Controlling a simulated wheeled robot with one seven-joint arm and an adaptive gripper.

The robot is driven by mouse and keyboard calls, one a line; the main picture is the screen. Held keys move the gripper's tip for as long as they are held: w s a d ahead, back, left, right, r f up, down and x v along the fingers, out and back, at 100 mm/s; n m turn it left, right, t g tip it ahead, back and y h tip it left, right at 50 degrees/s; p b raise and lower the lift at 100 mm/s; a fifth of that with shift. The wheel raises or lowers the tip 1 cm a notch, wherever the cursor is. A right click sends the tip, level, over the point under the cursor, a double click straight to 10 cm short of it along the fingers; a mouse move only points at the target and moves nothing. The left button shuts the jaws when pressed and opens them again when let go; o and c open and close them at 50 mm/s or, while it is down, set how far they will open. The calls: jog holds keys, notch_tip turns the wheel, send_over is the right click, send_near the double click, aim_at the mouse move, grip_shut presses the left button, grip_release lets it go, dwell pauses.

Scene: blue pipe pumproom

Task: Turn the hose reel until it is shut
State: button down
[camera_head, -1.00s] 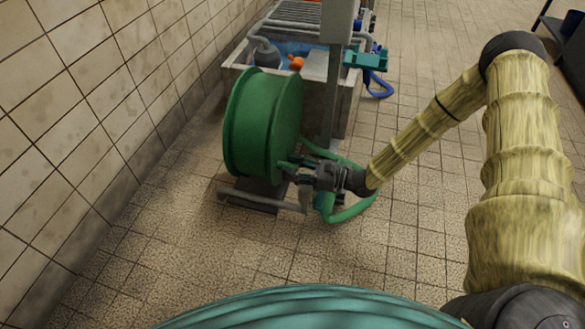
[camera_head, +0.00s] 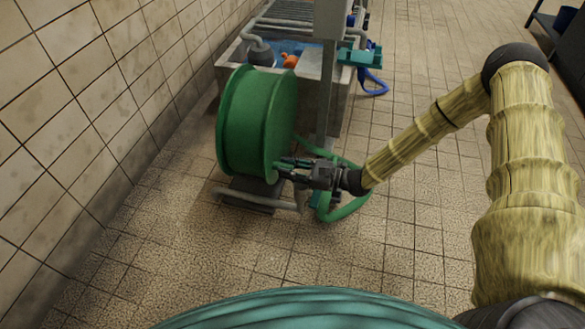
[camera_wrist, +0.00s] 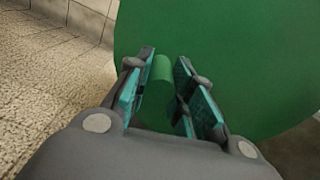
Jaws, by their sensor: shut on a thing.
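The hose reel (camera_head: 243,120) is a large green drum standing on the floor near the tiled wall, left of centre in the head view. Its green face (camera_wrist: 235,50) fills the upper part of the wrist view. My gripper (camera_head: 282,168) is at the reel's lower right side. In the wrist view, my gripper (camera_wrist: 161,78) has its teal-padded fingers on both sides of a short green handle (camera_wrist: 160,72) that stands out from the reel's face, and is shut on it. The fingers hide part of the handle's sides.
A green hose (camera_head: 345,208) loops on the floor behind my gripper. A grey pipe-like bar (camera_head: 255,200) lies low in front of the reel. A concrete basin (camera_head: 312,100) stands behind it. The tiled wall (camera_head: 110,90) is close on the left. The floor in front is clear.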

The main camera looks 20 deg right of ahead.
jog(key=shift+w+d, duration=0.1)
jog(key=c, duration=1.3)
grip_release()
jog(key=shift+o, duration=0.5)
jog(key=shift+s+f, duration=0.15)
jog(key=shift+s, duration=0.15)
jog(key=shift+w, duration=0.1)
jog(key=shift+s+d, duration=0.2)
jog(key=shift+d, duration=0.25)
jog(key=v, duration=1)
jog(key=shift+s+d, duration=0.25)
jog(key=shift+d, duration=0.1)
